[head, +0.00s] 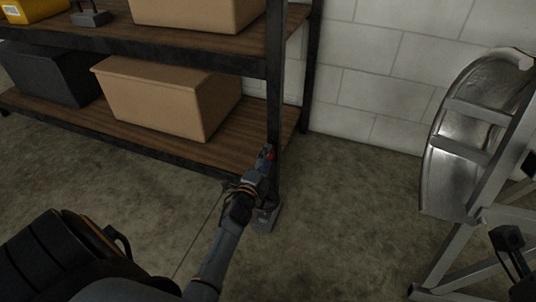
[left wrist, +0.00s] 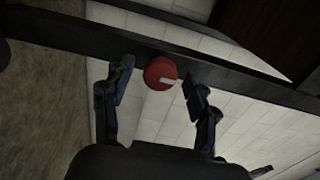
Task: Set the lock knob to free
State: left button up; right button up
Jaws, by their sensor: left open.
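A dark metal shelf (head: 190,60) with wooden boards holds cardboard boxes (head: 165,98), a black bin (head: 50,75) and a yellow box (head: 30,10). An aluminium frame with a curved fender (head: 470,130) stands at the right. Concrete floor (head: 345,200) between them is clear.

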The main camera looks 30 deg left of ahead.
pick_arm(q)
jog(key=v, duration=0.9)
jog(key=shift+s+d, duration=0.15)
jog(key=shift+s, duration=0.2)
